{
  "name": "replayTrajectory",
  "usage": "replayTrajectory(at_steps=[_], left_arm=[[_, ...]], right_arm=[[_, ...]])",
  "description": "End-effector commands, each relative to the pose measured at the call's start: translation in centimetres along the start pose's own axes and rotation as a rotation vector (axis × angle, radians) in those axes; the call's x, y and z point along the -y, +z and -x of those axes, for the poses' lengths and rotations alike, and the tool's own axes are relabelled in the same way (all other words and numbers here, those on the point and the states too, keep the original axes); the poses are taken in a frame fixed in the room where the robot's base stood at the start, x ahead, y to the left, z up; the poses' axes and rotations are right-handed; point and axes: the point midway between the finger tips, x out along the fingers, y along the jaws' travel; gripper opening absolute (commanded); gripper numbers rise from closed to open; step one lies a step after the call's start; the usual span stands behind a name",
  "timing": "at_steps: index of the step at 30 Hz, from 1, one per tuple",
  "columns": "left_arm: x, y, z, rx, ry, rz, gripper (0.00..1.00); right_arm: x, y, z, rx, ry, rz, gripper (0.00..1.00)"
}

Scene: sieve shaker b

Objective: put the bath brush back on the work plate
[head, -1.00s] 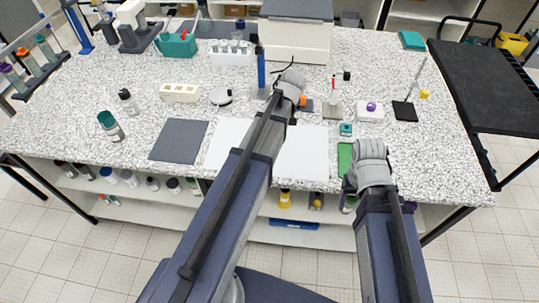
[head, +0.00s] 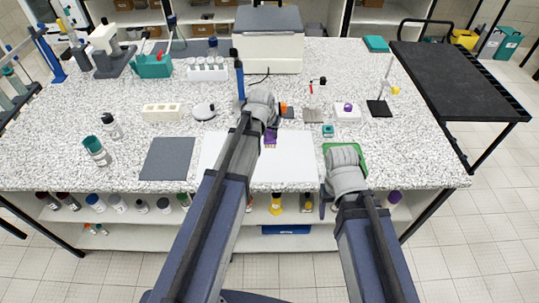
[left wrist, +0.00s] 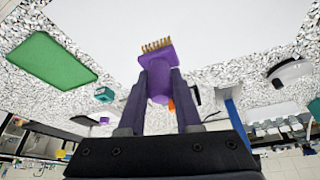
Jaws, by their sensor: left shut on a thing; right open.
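The bath brush (head: 270,137), purple with tan bristles, is held in my left gripper (head: 266,122). The left wrist view shows the brush head (left wrist: 157,52) between the two fingers, with its bristles facing away from the palm. In the head view it appears over the back part of a large white plate (head: 290,172), which I take to be the work plate; I cannot tell the height between them. My left arm hides part of the plate. My right gripper (head: 345,155) is over the green mat (head: 361,151); its fingers are mostly hidden.
A dark grey mat (head: 167,159) lies left of the white plate. A white block (head: 162,112), a round white device (head: 203,111) and a blue upright (head: 239,80) stand behind. A small teal block (head: 327,130) and a white box (head: 347,112) are behind the green mat.

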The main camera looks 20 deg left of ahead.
Motion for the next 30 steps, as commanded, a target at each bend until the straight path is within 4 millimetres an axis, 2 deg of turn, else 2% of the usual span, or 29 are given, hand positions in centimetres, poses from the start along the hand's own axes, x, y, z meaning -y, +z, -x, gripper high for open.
replayTrajectory(at_steps=[1, 7, 15, 25, 30], left_arm=[[0.0, 0.6, -1.4, 0.0, 0.0, 0.0, 0.0], [0.0, 1.7, -4.1, 0.0, 0.0, 0.001, 0.0], [0.0, 1.9, -4.4, 0.0, -0.001, 0.001, 0.0], [0.0, 3.2, -7.7, 0.0, -0.001, 0.001, 0.0], [0.0, 3.2, -7.7, 0.0, -0.001, 0.001, 0.0]], right_arm=[[0.1, -0.1, -1.5, 0.0, 0.0, 0.001, 0.68], [0.4, -0.3, -4.4, 0.0, 0.0, 0.0, 0.68], [0.5, -0.3, -4.8, 0.0, 0.0, 0.0, 0.68], [0.8, -0.5, -8.3, 0.0, 0.0, -0.001, 0.68], [0.8, -0.5, -8.3, 0.0, 0.0, -0.001, 0.68]])
